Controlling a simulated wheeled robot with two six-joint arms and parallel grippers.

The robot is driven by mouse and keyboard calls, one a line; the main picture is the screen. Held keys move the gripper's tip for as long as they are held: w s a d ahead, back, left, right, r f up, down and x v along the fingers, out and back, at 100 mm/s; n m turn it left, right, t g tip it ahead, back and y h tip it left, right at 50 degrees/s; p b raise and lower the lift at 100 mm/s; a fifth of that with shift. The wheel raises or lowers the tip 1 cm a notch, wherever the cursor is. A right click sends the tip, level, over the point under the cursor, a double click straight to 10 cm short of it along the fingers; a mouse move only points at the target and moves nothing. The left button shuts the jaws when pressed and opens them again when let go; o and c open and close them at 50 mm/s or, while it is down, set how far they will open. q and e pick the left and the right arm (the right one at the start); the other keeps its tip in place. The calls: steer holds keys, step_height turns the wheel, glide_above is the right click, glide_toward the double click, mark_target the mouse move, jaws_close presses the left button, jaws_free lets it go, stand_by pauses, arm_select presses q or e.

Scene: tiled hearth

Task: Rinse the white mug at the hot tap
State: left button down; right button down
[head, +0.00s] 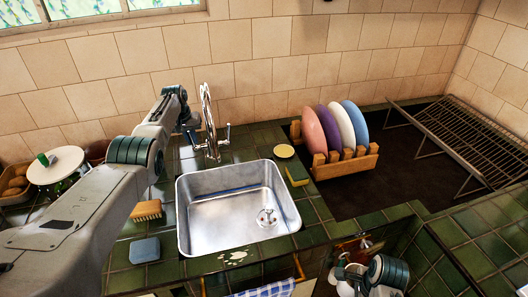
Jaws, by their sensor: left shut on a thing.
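The chrome tap (207,108) stands behind the steel sink (238,222), with a high curved spout and a lever showing on its right side. My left gripper (192,126) is at the left side of the tap, shut on what looks like the tap's left lever, which it mostly hides. My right gripper (352,272) is low at the bottom right, in front of the counter edge. A white thing, possibly the white mug (345,289), shows beside it, cut off by the frame. I cannot tell whether the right gripper holds it. No water is visible.
A wooden rack (345,164) with several coloured plates stands right of the sink, near a wire rack (468,135). A brush (146,210), a blue sponge (144,250), a yellow dish (284,151) and a green-and-yellow sponge (297,174) lie around the sink. The basin is empty.

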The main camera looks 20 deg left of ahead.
steer(key=shift+w+f, duration=0.1)
steer(key=shift+f, duration=0.35)
arm_select(q)
steer(key=c, duration=1.5)
jaws_free()
steer(key=shift+w, duration=0.1)
steer(key=shift+r, duration=0.1)
arm_select(e)
steer(key=shift+r, duration=0.1)
arm_select(q)
steer(key=shift+a+r, duration=0.1)
steer(key=shift+r, duration=0.25)
arm_select(e)
steer(key=shift+r, duration=0.15)
arm_select(q)
step_height(320, 180, up, 2)
steer(key=shift+a+r+p, duration=0.1)
steer(key=shift+p, duration=0.5)
arm_select(e)
steer(key=shift+r, duration=0.5)
steer(key=shift+f+b, duration=0.65)
arm_select(q)
steer(key=r, duration=0.3)
steer(key=s+r, duration=0.1)
steer(key=r, duration=0.4)
steer(key=shift+s+a+r, duration=0.3)
steer(key=shift+s+r, duration=0.1)
arm_select(e)
steer(key=shift+r, duration=0.1)
